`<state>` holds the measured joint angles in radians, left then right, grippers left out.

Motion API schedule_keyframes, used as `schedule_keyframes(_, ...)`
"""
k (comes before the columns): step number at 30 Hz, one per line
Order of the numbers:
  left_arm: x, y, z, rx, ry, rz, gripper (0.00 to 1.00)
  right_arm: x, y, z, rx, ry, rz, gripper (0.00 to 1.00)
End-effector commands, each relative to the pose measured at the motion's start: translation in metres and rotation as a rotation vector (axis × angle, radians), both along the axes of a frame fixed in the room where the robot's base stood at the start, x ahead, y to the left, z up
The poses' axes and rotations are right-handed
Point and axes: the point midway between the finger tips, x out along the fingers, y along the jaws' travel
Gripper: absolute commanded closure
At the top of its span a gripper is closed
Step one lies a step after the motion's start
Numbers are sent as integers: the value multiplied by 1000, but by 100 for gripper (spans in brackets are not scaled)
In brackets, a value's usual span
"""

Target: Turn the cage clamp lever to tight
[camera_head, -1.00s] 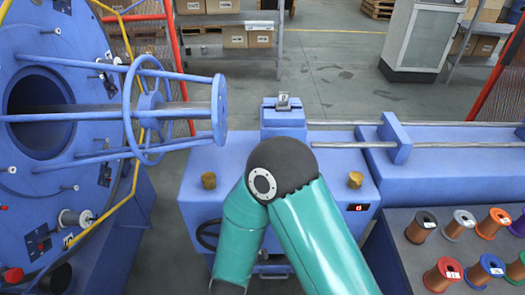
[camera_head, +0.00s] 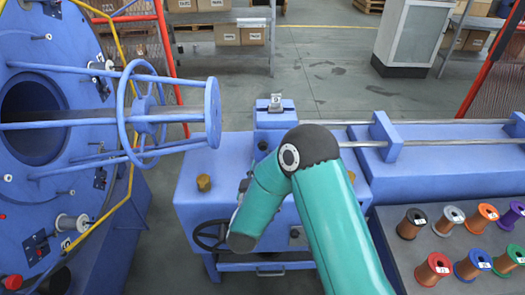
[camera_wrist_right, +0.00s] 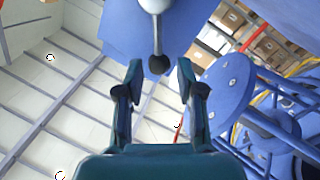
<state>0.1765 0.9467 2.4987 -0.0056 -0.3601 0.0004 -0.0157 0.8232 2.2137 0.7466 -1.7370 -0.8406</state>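In the right wrist view, a pale lever with a dark ball knob (camera_wrist_right: 158,65) hangs from a blue machine body (camera_wrist_right: 125,28). I take it for the clamp lever; its marking is not visible. My right gripper (camera_wrist_right: 160,77) is open, with the knob showing between its two fingertips. No finger is clearly touching it. In the head view my teal arm crosses the blue machine cabinet (camera_head: 195,165), and its gripper is hidden. The blue cage rotor (camera_head: 213,112) stands at the left. My left gripper is in neither view.
A dark handwheel (camera_head: 208,236) sits on the cabinet front, left of my arm. A brass knob (camera_head: 203,183) stands on the cabinet top. Several wire spools (camera_head: 432,270) stand on a grey bench at the right.

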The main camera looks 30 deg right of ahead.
Motion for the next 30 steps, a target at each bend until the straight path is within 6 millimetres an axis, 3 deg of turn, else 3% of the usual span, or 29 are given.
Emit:
schedule_keyframes(3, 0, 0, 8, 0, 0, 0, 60, 17, -19, 2, 0, -1, -5, 63)
schedule_keyframes(9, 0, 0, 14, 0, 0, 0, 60, 36, -37, 1, 0, 0, -3, 63)
schedule_keyframes(22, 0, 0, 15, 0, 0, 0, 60, 44, -43, 0, -1, 1, 0, 63)
schedule_keyframes(29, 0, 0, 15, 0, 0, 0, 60, 44, -43, 0, 0, 0, 1, 100)
schedule_keyframes(30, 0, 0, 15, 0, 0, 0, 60, 44, -43, 0, -1, -1, 3, 100)
